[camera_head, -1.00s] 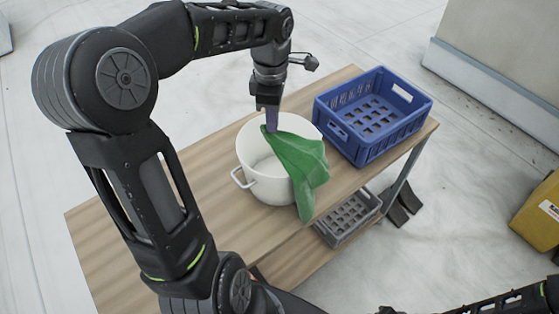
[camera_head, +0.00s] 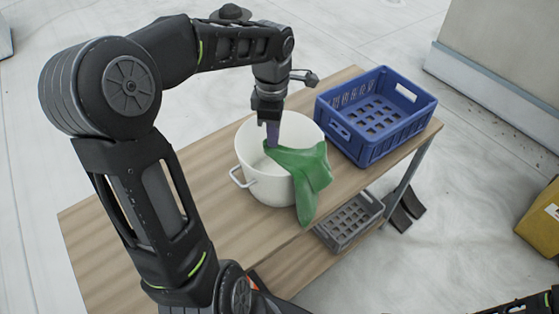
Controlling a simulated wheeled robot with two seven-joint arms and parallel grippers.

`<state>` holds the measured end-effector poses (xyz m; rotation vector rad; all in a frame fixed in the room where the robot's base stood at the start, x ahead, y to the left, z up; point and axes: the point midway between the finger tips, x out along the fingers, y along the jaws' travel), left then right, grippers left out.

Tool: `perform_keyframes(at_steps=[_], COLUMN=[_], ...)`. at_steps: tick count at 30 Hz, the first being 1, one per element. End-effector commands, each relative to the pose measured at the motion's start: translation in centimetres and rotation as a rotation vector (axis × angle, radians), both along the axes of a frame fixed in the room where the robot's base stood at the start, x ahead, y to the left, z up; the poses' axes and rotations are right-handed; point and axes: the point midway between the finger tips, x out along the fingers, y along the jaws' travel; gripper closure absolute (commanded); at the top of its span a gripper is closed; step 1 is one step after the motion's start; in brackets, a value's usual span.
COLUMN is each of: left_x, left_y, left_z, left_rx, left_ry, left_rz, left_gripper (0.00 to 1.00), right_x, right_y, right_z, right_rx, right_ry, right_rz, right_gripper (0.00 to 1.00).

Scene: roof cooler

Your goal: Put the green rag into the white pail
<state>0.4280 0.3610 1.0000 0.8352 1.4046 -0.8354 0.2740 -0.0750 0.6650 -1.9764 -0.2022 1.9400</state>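The green rag (camera_head: 308,174) drapes over the right front rim of the white pail (camera_head: 262,182). One end of it is inside the pail's mouth, and the rest hangs down outside. The pail stands upright on the wooden table. My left gripper (camera_head: 272,140) points down into the pail's opening, with its fingers close together at the rag's upper end. It appears shut on the rag there. My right gripper is not in view; only part of my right arm shows at the bottom right corner.
A blue crate (camera_head: 408,129) stands on the table (camera_head: 148,212) to the right of the pail, and it looks empty. A grey crate (camera_head: 345,232) sits on a lower level. A yellow object (camera_head: 541,222) is at the right edge. The table's left part is clear.

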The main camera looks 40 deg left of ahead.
Motion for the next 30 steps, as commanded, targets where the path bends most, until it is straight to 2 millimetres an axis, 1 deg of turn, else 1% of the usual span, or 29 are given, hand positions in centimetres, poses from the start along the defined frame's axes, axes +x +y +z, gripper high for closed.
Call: perform_keyframes(at_steps=[1, 7, 12, 22, 27, 30], left_x=[0.00, 0.00, 0.00, 0.00, 0.00, 0.00], left_y=[0.00, 0.00, 0.00, 0.00, 0.00, 0.00], left_z=[0.01, 0.01, 0.02, 0.01, 0.01, 0.01], left_rx=[0.000, 0.000, 0.000, 0.000, 0.000, 0.000], left_ry=[0.000, 0.000, 0.000, 0.000, 0.000, 0.000], left_rz=[0.000, 0.000, 0.000, 0.000, 0.000, 0.000], left_gripper=[0.88, 0.72, 0.72, 0.45, 0.45, 0.38], right_x=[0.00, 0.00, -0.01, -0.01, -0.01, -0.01], right_y=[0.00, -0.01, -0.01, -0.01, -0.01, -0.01], right_z=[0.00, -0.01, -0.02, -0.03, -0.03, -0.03], right_rx=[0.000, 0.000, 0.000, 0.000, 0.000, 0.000], right_ry=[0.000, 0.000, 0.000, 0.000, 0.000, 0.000], right_rz=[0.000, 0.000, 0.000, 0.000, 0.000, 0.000], right_gripper=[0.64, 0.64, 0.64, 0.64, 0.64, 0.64])
